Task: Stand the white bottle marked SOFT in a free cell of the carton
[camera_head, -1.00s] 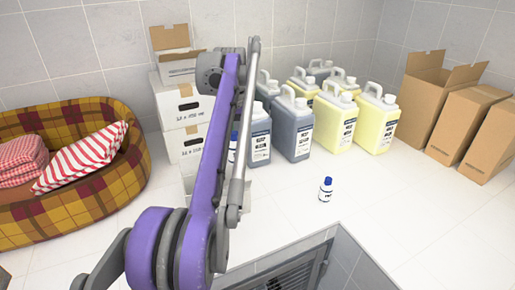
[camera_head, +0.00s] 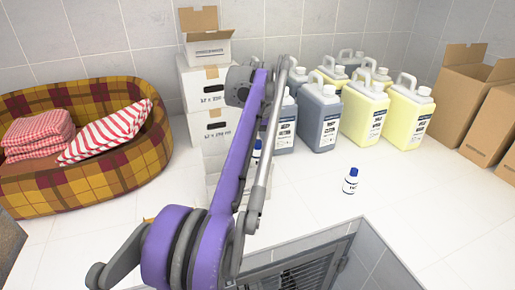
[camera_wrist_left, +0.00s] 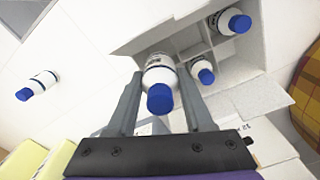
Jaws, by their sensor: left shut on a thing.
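In the left wrist view my left gripper (camera_wrist_left: 160,84) is shut on a white bottle (camera_wrist_left: 160,68) with a blue cap. Its label cannot be read. The bottle appears over the open carton (camera_wrist_left: 255,98), at its near cells; I cannot tell whether its base is inside one. Two other blue-capped bottles stand in the carton, one in the far corner (camera_wrist_left: 230,22) and one (camera_wrist_left: 202,71) beside the held bottle. In the head view my purple arm hides the gripper and most of the carton. A blue-capped bottle (camera_head: 257,151) shows beside the arm. My right gripper is out of view.
Another blue-capped bottle (camera_head: 351,182) stands alone on the white floor. Grey and yellow jugs (camera_head: 362,110) stand behind it, brown cartons (camera_head: 462,95) at right. Stacked white boxes (camera_head: 207,95) and a plaid pet bed (camera_head: 60,185) are left. A floor grate (camera_head: 300,272) lies in front.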

